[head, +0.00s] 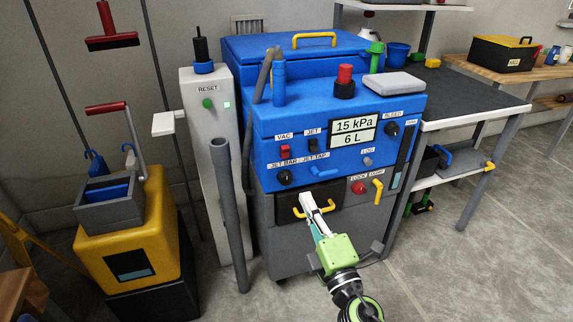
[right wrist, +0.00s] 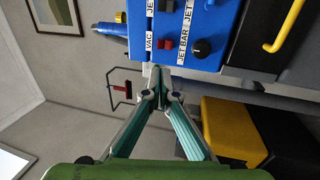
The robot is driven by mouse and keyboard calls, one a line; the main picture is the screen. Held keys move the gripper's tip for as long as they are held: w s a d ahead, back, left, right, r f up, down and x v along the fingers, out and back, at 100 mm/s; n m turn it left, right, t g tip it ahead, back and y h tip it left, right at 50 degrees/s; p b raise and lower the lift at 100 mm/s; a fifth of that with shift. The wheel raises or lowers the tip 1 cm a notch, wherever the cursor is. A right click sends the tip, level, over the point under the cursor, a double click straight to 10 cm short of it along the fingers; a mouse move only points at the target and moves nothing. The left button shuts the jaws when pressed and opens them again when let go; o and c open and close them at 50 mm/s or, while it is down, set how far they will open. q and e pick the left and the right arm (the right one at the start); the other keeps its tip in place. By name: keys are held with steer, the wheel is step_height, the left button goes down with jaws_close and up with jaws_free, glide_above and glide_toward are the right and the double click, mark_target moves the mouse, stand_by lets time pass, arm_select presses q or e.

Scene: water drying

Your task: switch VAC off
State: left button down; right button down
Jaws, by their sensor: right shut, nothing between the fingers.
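The VAC switch (head: 285,152) is a small red rocker on the blue front panel of the machine, under a white VAC label (head: 284,136). It also shows in the right wrist view (right wrist: 166,43), just beyond my fingertips, with the picture turned on its side. I cannot tell its on or off position. My right gripper (head: 307,198) is shut and empty. In the head view its tips appear below and right of the switch, over the grey drawer front. In the right wrist view the shut tips (right wrist: 158,74) point toward the panel, apart from the switch. My left gripper is not in view.
Close to the switch are the dark JET switch (head: 313,144), the black JET BAR knob (head: 284,177) and a blue lever (head: 323,171). A display (head: 353,131) reads 15 kPa and 6 L. A grey hose (head: 229,215) stands left; a yellow bucket (head: 132,235) is farther left.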

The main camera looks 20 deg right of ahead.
mark_target(284, 152)
steer(key=shift+w, duration=0.15)
